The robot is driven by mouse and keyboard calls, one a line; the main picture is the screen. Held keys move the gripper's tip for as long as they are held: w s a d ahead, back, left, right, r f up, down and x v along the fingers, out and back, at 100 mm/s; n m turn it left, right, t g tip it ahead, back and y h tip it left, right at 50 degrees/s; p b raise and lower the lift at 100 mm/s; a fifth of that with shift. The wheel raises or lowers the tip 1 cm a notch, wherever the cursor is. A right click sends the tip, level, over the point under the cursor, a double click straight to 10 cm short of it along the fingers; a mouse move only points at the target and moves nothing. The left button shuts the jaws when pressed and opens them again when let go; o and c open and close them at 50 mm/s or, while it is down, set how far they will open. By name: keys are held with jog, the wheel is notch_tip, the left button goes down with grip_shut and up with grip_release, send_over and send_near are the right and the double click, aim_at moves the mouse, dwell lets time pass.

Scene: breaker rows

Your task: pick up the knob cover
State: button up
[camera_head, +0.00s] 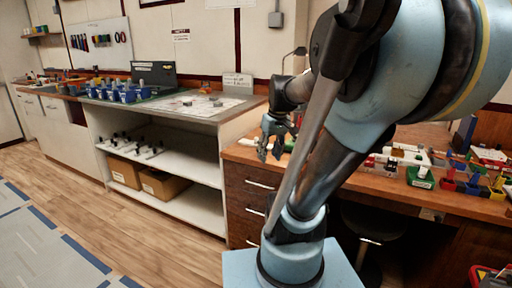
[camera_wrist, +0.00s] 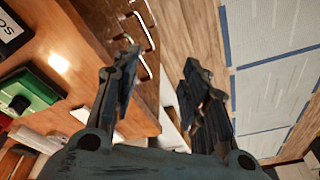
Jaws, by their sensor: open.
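My gripper (camera_head: 272,145) is open and empty, in the air by the left end of the wooden desk. In the wrist view my gripper (camera_wrist: 160,62) shows its two dark fingers apart, with the desk's drawer side and the floor behind the gap. I cannot pick out the knob cover with certainty in either view. A green box with a black knob-like part (camera_wrist: 30,90) lies on the desk at the left of the wrist view, apart from the fingers. A green box with a white label (camera_head: 420,177) stands on the desk in the head view.
The wooden desk (camera_head: 240,154) holds several small red, white, blue and yellow items at right. A white shelf unit (camera_head: 195,170) with a worktop stands at left, with blue bins (camera_head: 122,95) and cardboard boxes (camera_head: 160,184). The floor (camera_head: 110,225) in front is clear.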

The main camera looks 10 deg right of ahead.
jog(key=w+d+r+n+y, duration=0.1)
jog(key=w+r+n, duration=0.15)
jog(key=w, duration=0.45)
jog(key=w+d+r+n, duration=0.1)
jog(key=w+r, duration=0.3)
jog(key=w, duration=0.3)
jog(key=n+y, duration=0.2)
jog(key=n, duration=0.2)
send_near(257, 138)
jog(key=f, duration=0.1)
jog(key=a+f, duration=0.1)
jog(key=f, duration=0.1)
jog(key=shift+w+a+t+h, duration=0.1)
jog(key=shift+w+t+h, duration=0.15)
jog(key=shift+t+h, duration=0.05)
jog(key=shift+a+x, duration=0.2)
jog(key=shift+x, duration=2.7)
jog(key=shift+r, duration=0.15)
grip_shut()
